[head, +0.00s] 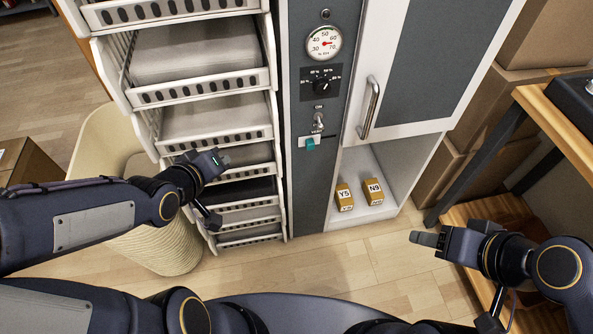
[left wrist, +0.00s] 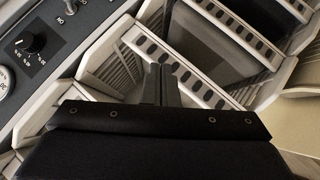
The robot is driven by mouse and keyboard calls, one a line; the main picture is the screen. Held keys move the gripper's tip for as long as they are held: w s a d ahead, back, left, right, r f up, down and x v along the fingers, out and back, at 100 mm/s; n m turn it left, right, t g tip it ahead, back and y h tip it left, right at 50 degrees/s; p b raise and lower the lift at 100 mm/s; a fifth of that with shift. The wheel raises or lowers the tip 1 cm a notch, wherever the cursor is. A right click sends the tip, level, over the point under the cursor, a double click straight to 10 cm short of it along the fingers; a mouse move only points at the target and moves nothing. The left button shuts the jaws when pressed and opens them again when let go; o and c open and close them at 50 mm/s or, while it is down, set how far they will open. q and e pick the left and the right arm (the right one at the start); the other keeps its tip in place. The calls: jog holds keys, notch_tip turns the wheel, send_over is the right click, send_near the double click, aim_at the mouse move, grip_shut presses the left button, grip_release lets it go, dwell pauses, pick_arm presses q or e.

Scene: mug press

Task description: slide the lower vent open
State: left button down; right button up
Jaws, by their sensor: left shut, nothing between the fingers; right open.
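The vent slide is a small teal tab (head: 310,144) on a white plate, low on the grey control panel (head: 318,185) below the "VENT" label in the head view. My right gripper (head: 418,239) is open and empty, low at the right, well away from the panel.
The white tray rack (head: 205,85) stands left of the panel. Above the tab are a toggle switch (head: 319,120), a black knob (head: 321,86) and a round gauge (head: 324,43). A cabinet door handle (head: 369,108) sticks out at the right. Two boxes, Y5 (head: 344,198) and N9 (head: 374,191), stand below.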

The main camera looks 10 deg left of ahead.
aim_at(305, 142)
pick_arm(q)
jog(key=w+d+f+n+t+h+b, duration=0.3)
jog(key=d+f+n+t+h+b, duration=0.2)
jog(key=f+b, duration=0.5)
jog(key=shift+d+f+n+h+b, duration=0.35)
jog(key=shift+d+n+b, duration=0.15)
jog(key=shift+d+b, duration=0.3)
pick_arm(e)
notch_tip(305, 142, down, 14)
pick_arm(q)
jog(key=shift+a, duration=0.1)
pick_arm(e)
jog(key=shift+f, duration=0.1)
